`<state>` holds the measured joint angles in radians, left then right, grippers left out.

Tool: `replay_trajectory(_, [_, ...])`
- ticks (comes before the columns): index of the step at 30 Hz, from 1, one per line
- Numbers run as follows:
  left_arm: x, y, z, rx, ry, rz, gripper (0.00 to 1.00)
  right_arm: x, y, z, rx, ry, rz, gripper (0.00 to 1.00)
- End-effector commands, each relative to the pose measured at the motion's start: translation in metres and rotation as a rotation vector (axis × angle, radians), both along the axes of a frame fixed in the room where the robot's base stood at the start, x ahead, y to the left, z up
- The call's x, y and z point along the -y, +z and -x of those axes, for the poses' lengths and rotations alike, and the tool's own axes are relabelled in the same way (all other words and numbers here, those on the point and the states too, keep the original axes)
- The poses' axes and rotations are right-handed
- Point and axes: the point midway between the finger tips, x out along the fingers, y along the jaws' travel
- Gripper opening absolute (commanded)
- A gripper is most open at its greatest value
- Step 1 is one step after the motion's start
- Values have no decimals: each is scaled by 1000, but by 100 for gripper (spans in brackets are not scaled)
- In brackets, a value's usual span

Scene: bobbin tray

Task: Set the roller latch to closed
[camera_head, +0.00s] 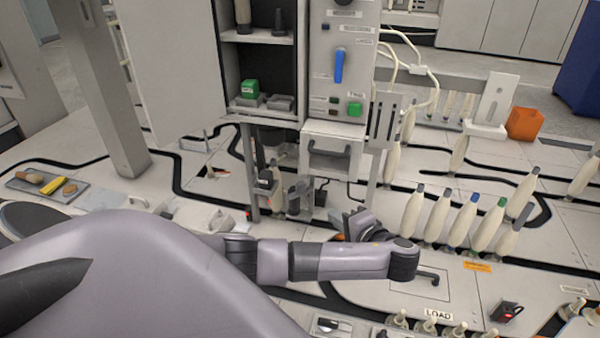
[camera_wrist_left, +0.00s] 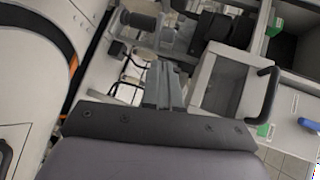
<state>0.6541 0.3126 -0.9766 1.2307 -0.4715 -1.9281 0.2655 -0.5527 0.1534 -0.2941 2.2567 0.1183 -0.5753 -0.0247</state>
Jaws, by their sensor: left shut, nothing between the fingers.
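A grey and black mechanism (camera_head: 297,196) with small rods and blocks stands below the machine's control cabinet in the head view. It shows in the upper middle of the left wrist view with a dark roller-like cylinder (camera_wrist_left: 138,19). I cannot tell for sure which part is the roller latch, or its setting. My left gripper (camera_head: 352,216) is just right of and in front of this mechanism, partly hidden by my own wrist. In the left wrist view its fingers (camera_wrist_left: 164,66) are together and empty, pointing toward the mechanism. My right gripper is not in view.
A cabinet panel (camera_head: 322,85) carries a blue lever (camera_head: 338,66) and a green button (camera_head: 354,109). A drawer handle (camera_head: 329,152) sticks out below it. Several cream bobbins (camera_head: 437,217) stand to the right. A tray (camera_head: 30,188) lies at the left.

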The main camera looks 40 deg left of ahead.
Motion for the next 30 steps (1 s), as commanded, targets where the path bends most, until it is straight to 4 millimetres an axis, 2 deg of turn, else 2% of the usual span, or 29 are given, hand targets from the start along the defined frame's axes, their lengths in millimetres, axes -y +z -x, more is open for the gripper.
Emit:
replay_trajectory(3, [-1,6,-1,5,13,-22,0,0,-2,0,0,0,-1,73])
replay_trajectory(7, [-14,0,-4,5,14,-24,0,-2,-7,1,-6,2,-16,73])
replay_trajectory(18, [-85,-25,-22,5,16,-22,0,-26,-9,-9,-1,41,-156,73])
replay_trajectory(21, [-102,-26,-27,6,16,-21,0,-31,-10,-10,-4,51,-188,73])
replay_trajectory(25, [-119,-25,-32,5,15,-20,0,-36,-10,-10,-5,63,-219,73])
replay_trajectory(30, [-128,-25,-34,4,12,-19,0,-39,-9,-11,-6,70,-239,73])
